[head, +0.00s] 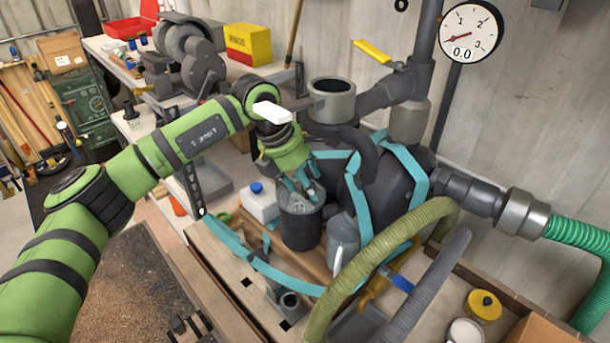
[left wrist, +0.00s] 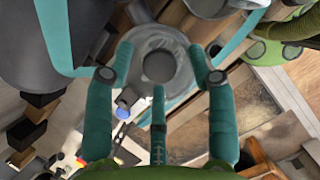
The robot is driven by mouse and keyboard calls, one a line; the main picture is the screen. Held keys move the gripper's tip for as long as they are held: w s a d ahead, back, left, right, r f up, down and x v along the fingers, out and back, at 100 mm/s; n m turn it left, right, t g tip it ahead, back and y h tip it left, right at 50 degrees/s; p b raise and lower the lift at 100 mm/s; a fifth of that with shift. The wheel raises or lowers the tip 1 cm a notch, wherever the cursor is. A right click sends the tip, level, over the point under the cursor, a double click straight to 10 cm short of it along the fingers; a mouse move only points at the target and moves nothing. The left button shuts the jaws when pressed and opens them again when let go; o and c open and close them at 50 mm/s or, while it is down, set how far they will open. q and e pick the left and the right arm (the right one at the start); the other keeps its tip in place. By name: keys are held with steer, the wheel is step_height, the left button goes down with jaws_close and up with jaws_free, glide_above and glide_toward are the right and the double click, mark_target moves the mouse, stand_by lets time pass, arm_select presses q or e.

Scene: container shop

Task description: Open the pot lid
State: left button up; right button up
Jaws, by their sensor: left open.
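The pot (head: 301,232) is a dark cylinder standing upright on the cluttered bench, left of the big dark tank. Its round grey lid (head: 299,203) is on top, partly hidden by my fingers in the head view. In the left wrist view the lid (left wrist: 183,72) is seen from above, with a dark round knob (left wrist: 158,67) at its middle. My left gripper (head: 304,188) comes down over the lid. Its teal fingers are open and spread around the knob, with a clear gap showing on both sides. I cannot tell whether a fingertip touches the lid. My right gripper is not in view.
A dark tank (head: 395,185) with teal straps stands close right of the pot. Thick hoses (head: 375,262) curve in front of it. A white container with a blue cap (head: 261,203) stands close left of the pot. A pressure gauge (head: 470,32) hangs above.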

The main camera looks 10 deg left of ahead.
arm_select(q)
steer(key=shift+w+d+f, duration=0.1)
steer(key=shift+f, duration=0.05)
jaws_close()
